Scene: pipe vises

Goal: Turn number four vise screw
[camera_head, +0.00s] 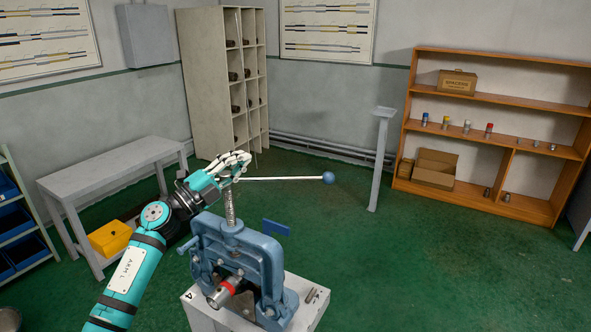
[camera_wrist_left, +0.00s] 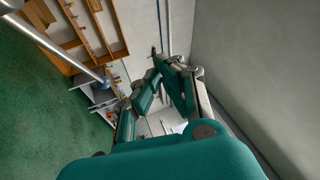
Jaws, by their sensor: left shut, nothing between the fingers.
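The blue pipe vise (camera_head: 240,252) stands on a white pedestal (camera_head: 205,318) marked 4. Its threaded vertical screw (camera_head: 230,208) rises from the top of the frame. A thin pale handle bar (camera_head: 285,179) runs level to the right from the screw top and ends in a blue ball (camera_head: 328,178). My left gripper (camera_head: 243,160) is at the screw top, beside the near end of the bar. It is shut and empty; it partly hides the screw top, and I cannot tell whether it touches. The left wrist view shows its fingers (camera_wrist_left: 172,75), with the bar (camera_wrist_left: 50,42) and ball (camera_wrist_left: 107,83) to their left.
A pipe with a red band (camera_head: 223,292) sits in the vise. A grey bench (camera_head: 105,170) with a yellow bin (camera_head: 110,239) under it stands at left. A grey post (camera_head: 382,160) and an orange shelf (camera_head: 500,105) stand behind at right. Green floor (camera_head: 430,260) is clear at right.

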